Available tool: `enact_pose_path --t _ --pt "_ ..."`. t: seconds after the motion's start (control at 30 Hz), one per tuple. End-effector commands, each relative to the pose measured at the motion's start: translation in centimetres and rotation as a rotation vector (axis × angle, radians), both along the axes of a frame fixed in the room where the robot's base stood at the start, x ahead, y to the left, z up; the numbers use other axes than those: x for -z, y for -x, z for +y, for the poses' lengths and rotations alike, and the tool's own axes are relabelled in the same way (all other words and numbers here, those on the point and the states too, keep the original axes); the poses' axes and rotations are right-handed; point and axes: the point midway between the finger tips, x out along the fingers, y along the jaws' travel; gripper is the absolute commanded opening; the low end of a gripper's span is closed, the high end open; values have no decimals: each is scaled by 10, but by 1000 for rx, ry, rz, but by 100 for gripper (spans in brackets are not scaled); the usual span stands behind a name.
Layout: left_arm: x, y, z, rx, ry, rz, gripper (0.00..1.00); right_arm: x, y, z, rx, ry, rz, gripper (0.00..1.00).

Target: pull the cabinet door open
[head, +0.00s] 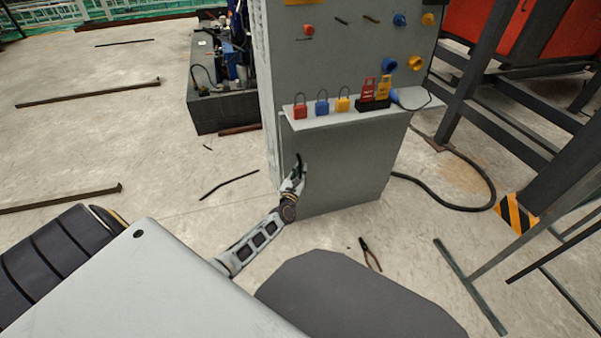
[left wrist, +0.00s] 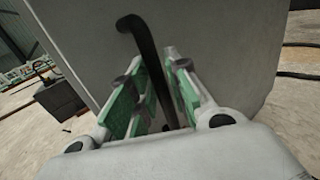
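The grey cabinet (head: 345,165) stands upright, and its lower front panel looks closed. A dark bar handle (head: 299,160) sits near the left edge of that panel. In the left wrist view the black handle (left wrist: 143,45) runs down between the two green-padded fingers of my left gripper (left wrist: 158,88). The fingers are close on either side of it; whether both pads press on it I cannot tell. The handle's lower end is hidden between the fingers. My right gripper is not in view.
A shelf (head: 350,112) with padlocks (head: 322,103) juts out above the panel. A black cable (head: 455,206) and a dark steel frame (head: 500,90) are to the right. Pliers (head: 370,254) and loose bars lie on the floor.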

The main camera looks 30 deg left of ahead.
Motion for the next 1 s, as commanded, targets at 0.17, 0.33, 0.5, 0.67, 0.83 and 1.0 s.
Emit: enact_pose_path --t 0.17,0.33,0.5,0.67,0.83,1.0 --pt "0 0 0 0 0 0 0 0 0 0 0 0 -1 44" --pt "0 0 0 0 0 0 0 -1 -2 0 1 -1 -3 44" --pt "0 1 -1 -1 0 0 0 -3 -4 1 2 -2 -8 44" --pt "0 2 -4 -7 2 0 0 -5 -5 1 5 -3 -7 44" --pt "0 8 -11 -23 2 1 0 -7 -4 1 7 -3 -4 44" --pt "0 15 -23 -49 4 2 0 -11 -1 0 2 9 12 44"
